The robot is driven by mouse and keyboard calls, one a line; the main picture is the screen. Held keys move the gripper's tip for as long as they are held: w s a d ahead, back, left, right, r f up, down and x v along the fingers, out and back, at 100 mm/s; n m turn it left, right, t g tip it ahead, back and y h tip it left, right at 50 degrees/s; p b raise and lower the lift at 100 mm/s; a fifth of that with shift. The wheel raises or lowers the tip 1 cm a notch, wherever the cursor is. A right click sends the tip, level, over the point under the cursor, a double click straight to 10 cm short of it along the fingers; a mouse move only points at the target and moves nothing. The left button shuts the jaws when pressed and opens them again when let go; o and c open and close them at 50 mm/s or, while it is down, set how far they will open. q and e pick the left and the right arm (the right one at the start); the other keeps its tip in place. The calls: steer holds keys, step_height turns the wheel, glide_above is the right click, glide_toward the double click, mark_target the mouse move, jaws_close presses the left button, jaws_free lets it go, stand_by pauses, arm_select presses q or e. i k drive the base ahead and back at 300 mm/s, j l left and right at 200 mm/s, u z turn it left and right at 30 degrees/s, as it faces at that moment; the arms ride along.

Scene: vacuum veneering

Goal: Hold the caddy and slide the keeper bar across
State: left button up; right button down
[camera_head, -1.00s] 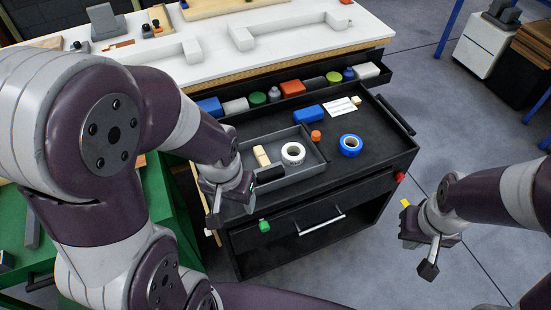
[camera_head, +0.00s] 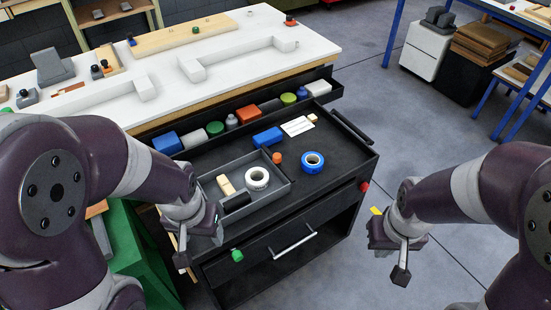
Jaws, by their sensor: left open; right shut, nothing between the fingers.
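A shallow grey tray (camera_head: 282,191), which looks like the caddy, sits on the left part of the black cart's top. It holds a white tape roll (camera_head: 257,178), a cream block (camera_head: 226,185) and a dark cylinder (camera_head: 235,202). I cannot make out a keeper bar with certainty. My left gripper (camera_head: 184,261) is open, near the cart's left front corner and apart from the tray's visible part; my wrist hides the tray's left end. My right gripper (camera_head: 401,276) is shut and empty, over the floor to the right of the cart.
The cart top (camera_head: 335,165) also bears a blue tape roll (camera_head: 313,162), an orange cap (camera_head: 277,158), a blue block (camera_head: 267,137) and a white card (camera_head: 297,126). Several small containers line its back. A white worktable (camera_head: 160,85) stands behind; a green stand (camera_head: 140,250) is at left.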

mark_target(277, 157)
steer(key=i+l+u, duration=0.2)
steer(key=u, duration=0.2)
steer(key=i+l+u, duration=0.25)
steer(key=u, duration=0.2)
steer(key=i+l+u, duration=0.15)
steer(key=l+u, duration=0.25)
